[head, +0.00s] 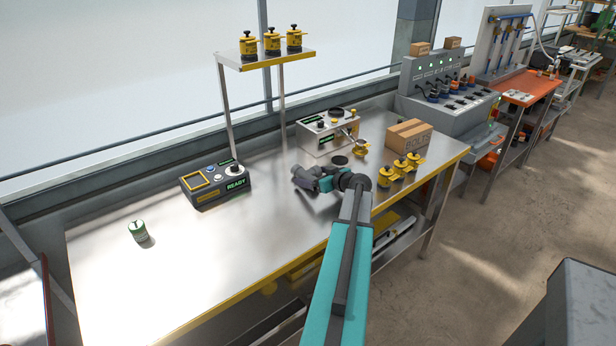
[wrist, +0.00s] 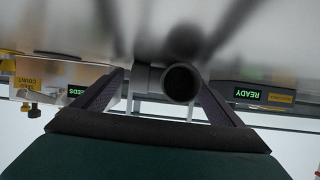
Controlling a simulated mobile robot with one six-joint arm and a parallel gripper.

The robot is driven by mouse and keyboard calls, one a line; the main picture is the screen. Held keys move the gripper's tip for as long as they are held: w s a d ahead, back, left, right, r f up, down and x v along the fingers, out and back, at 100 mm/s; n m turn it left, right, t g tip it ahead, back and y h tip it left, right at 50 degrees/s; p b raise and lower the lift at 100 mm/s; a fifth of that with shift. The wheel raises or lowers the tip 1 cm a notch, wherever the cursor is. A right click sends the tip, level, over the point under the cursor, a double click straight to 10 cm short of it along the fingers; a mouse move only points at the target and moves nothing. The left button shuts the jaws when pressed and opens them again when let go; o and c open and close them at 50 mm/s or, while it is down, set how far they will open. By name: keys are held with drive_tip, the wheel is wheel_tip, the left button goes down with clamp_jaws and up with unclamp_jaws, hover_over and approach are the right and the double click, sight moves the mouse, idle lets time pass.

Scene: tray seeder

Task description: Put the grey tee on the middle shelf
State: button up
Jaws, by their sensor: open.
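The grey tee (wrist: 180,83) is a dark pipe piece with a round open end in the wrist view, lying between my gripper's two fingers (wrist: 157,78). The fingers are spread wide, with gaps visible beside the tee. In the head view my gripper (head: 302,187) is low over the middle of the steel bench; I cannot make out the tee there. A raised shelf (head: 285,57) with a yellow edge stands over the bench, and another yellow-edged surface (head: 305,264) shows under it. I cannot tell which shelf is the middle one.
The bench's left front is clear.

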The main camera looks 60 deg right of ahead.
sight(314, 169)
drive_tip(key=c, duration=1.2)
drive_tip(key=shift+r, duration=0.1)
drive_tip(key=shift+c, duration=0.2)
drive_tip(key=shift+r+b, duration=0.7)
drive_tip(key=shift+r, duration=0.75)
drive_tip(key=shift+s+a+r, duration=0.2)
drive_tip(key=shift+a, duration=0.1)
drive_tip(key=s+a+b, duration=0.1)
drive_tip(key=s+a, duration=0.1)
drive_tip(key=a, duration=0.1)
drive_tip(key=s+a+b, duration=0.1)
drive_tip(key=s+a, duration=0.1)
drive_tip(key=a, duration=0.2)
drive_tip(key=s+a+r+b, duration=0.1)
drive_tip(key=s+a, duration=0.1)
drive_tip(key=a, duration=0.2)
drive_tip(key=shift+s+r, duration=0.1)
drive_tip(key=shift+s, duration=0.2)
drive_tip(key=shift+r, duration=0.2)
drive_tip(key=shift+p, duration=0.8)
